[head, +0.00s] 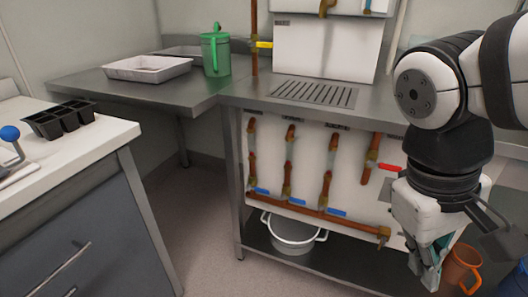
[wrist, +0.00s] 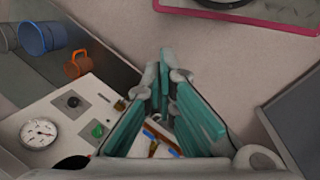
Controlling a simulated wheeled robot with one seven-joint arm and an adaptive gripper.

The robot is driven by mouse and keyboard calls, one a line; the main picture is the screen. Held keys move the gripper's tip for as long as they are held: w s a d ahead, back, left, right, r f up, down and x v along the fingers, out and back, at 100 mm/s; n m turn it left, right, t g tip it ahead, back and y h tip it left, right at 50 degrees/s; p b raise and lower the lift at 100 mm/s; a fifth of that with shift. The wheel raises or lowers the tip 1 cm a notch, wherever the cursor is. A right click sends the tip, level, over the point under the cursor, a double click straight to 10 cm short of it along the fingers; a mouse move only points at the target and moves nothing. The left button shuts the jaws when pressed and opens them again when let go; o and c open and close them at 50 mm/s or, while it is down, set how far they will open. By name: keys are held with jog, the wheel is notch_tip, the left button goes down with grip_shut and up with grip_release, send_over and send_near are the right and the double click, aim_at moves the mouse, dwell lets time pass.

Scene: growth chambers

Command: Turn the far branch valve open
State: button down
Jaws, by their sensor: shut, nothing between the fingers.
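Three vertical copper branch pipes rise from a manifold pipe (head: 310,207) on the white panel under the steel counter. Each has a blue lever: left (head: 262,191), middle (head: 294,198) and right (head: 336,212). All three levers lie crosswise to their pipes. The frames carry no readable label to tell which is the far branch valve. My gripper (head: 432,270) hangs at the right, in front of the panel and apart from the levers. Its teal fingers (wrist: 166,85) are shut and empty in the wrist view, where small blue parts show between the finger links.
A red-handled valve (head: 389,168) sits right of the branches. A white pot (head: 293,233) stands on the shelf below; an orange mug (head: 462,266) is near my gripper. A pressure gauge (wrist: 39,133) shows in the wrist view. The floor left of the panel is free.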

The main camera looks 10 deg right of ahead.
jog(key=w+d+f+n+h+p, duration=0.1)
jog(key=w+d+n+h, duration=0.15)
jog(key=w, duration=0.55)
jog(key=w+d+f+n+h+p, duration=0.1)
jog(key=w+d+n+h, duration=0.2)
jog(key=w, duration=0.5)
jog(key=w+a+f+n+t+h+p, duration=0.1)
jog(key=w+f+n+t+h, duration=0.2)
jog(key=w, duration=0.4)
jog(key=w+a+f+n+t+h+p, duration=0.1)
jog(key=w+a+f+n+h, duration=0.2)
jog(key=w, duration=0.4)
jog(key=w+a+f+n+t+y+p, duration=0.1)
jog(key=w+a+f+n+t, duration=0.25)
jog(key=f, duration=0.35)
jog(key=w+a+f+n+t+y+p, duration=0.1)
jog(key=w+a+f+n+t, duration=0.1)
jog(key=w+f+n+t, duration=0.25)
jog(key=a+f+n+y+p, duration=0.1)
jog(key=a+f+n+y, duration=0.1)
jog(key=f, duration=0.7)
jog(key=a+f+n+t+y, duration=0.1)
jog(key=a+f+n+y, duration=0.2)
jog(key=f+n, duration=0.4)
jog(key=shift+s+a+f+p, duration=0.35)
jog(key=shift+s+a+f, duration=0.05)
jog(key=shift+f, duration=0.55)
jog(key=shift+n, duration=0.25)
